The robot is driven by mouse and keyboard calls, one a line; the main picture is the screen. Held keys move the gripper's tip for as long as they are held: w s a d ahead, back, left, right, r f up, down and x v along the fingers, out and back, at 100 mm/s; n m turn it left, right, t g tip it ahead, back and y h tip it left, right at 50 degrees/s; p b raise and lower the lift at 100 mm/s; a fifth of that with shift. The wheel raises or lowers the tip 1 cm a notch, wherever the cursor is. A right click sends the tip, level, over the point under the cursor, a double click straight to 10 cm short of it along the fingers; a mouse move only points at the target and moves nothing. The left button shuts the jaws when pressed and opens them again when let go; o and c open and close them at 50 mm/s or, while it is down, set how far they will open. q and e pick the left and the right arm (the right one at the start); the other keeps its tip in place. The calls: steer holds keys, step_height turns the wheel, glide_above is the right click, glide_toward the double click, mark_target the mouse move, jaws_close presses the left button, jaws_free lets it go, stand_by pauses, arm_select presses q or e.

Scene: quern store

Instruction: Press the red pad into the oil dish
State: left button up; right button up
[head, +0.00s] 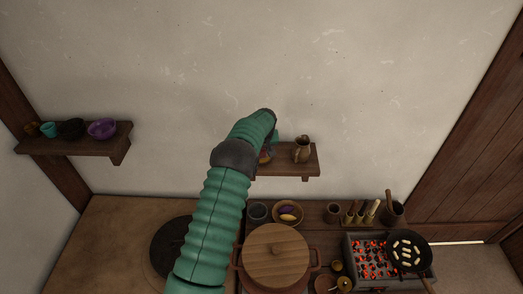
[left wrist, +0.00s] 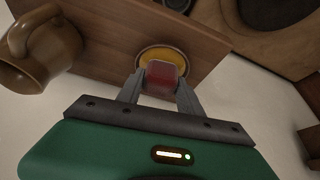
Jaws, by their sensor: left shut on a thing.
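My left gripper (left wrist: 160,80) is shut on the red pad (left wrist: 161,76), which sits between its two grey fingers in the left wrist view. The oil dish (left wrist: 164,53), a round dish with yellow inside, lies on the wooden shelf (left wrist: 115,40) just beyond the pad. The pad covers part of the dish, and I cannot tell whether they touch. In the head view my green left arm reaches up to the small wall shelf (head: 290,172) and hides most of the gripper and dish. My right gripper is not in view.
A brown jug (head: 302,150) stands on the same shelf, close to the gripper's right. Below are a lidded pot (head: 276,254), a bowl (head: 288,213), and a pan (head: 408,252) over glowing coals (head: 370,262). Another shelf (head: 75,143) with several bowls hangs at left.

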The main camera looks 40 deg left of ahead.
arm_select(q)
steer(key=shift+f, duration=0.1)
steer(key=shift+r+p, duration=2)
steer(key=shift+r, duration=1.65)
steer(key=shift+f, duration=0.1)
